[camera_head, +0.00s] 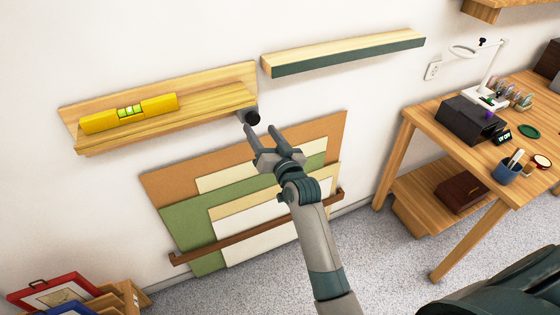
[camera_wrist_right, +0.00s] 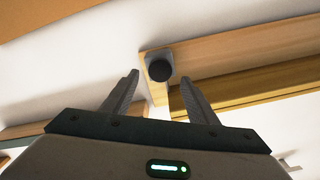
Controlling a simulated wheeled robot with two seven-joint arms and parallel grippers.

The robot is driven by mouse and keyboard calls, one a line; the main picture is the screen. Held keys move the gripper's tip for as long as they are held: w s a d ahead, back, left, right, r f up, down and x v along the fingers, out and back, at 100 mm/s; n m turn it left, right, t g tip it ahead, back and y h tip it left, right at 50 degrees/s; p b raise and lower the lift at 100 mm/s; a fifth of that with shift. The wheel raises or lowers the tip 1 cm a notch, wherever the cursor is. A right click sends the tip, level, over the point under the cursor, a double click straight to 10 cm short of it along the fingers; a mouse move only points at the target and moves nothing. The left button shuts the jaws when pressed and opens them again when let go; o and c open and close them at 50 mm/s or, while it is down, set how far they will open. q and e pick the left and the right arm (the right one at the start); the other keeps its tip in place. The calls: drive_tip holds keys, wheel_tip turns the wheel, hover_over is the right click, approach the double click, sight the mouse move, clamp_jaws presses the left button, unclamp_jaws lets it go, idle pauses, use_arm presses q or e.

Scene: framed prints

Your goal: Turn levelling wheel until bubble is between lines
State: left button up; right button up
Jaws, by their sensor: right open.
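The levelling wheel (camera_head: 252,118) is a small dark knob at the right end of the wooden ledge (camera_head: 200,108) on the wall. A yellow spirit level (camera_head: 100,122) lies on the ledge's left part, its green vial (camera_head: 130,111) showing; the bubble is too small to place against the lines. My right gripper (camera_head: 262,132) is open and empty, just below and in front of the wheel. In the right wrist view the wheel (camera_wrist_right: 160,70) shows ahead, slightly beyond the tips of the open fingers (camera_wrist_right: 154,88). It looks apart from them. My left gripper is out of view.
A green-fronted shelf (camera_head: 345,55) is on the wall to the upper right. Large coloured boards (camera_head: 185,220) lean against the wall below the ledge behind a brown rail (camera_head: 250,236). A wooden desk (camera_head: 425,112) with a lamp stands right. Framed prints (camera_head: 55,290) sit lower left.

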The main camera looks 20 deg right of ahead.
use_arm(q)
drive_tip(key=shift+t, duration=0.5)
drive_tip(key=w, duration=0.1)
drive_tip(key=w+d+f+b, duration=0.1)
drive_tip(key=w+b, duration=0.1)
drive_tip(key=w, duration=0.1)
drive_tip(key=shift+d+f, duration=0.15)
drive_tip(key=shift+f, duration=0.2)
use_arm(e)
drive_tip(key=s, duration=1.2)
drive_tip(key=shift+d, duration=0.2)
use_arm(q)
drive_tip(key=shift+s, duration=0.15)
use_arm(e)
drive_tip(key=shift+s, duration=0.1)
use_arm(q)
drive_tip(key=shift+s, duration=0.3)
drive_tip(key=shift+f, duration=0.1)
